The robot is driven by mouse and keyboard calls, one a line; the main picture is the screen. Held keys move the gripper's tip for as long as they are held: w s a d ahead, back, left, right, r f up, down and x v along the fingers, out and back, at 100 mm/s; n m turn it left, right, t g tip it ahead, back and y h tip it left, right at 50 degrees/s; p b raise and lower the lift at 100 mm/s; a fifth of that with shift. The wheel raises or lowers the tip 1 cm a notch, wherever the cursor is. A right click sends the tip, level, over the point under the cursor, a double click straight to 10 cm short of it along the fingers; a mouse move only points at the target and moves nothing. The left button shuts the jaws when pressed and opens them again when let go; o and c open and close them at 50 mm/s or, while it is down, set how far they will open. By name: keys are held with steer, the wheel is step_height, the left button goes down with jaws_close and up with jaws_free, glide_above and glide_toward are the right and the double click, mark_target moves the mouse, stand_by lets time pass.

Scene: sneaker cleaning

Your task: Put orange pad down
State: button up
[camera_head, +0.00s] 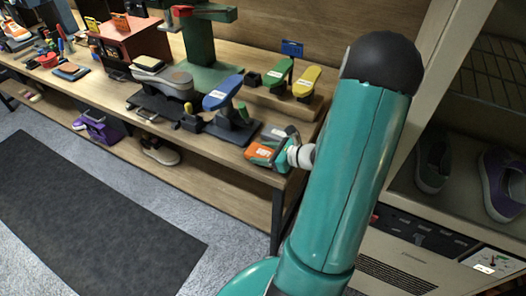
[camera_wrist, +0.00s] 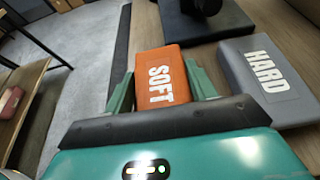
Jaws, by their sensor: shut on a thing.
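The orange pad, marked SOFT, is between the two green fingers of my gripper (camera_wrist: 161,92) in the wrist view, and the fingers are shut on it. The orange pad (camera_wrist: 158,66) lies flat over or on the wooden bench; I cannot tell whether its underside touches the wood. In the head view the orange pad (camera_head: 262,154) shows at the bench's front right corner, partly hidden by my wrist. A grey pad marked HARD (camera_wrist: 265,70) lies just right of it in the wrist view, apart from it.
The wooden bench (camera_head: 232,150) has a blue-topped stand (camera_head: 222,93) left of the pad and yellow and green stands (camera_head: 306,81) behind it. A black base (camera_wrist: 205,20) lies beyond the pad. A cabinet with shoes (camera_head: 433,160) stands at the right.

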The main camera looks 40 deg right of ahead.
steer(key=shift+s+f, duration=0.2)
steer(key=shift+s, duration=0.05)
steer(key=shift+w+f, duration=0.1)
steer(key=shift+w, duration=0.1)
steer(key=shift+s, duration=0.15)
steer(key=o, duration=1.1)
steer(key=shift+f, duration=0.1)
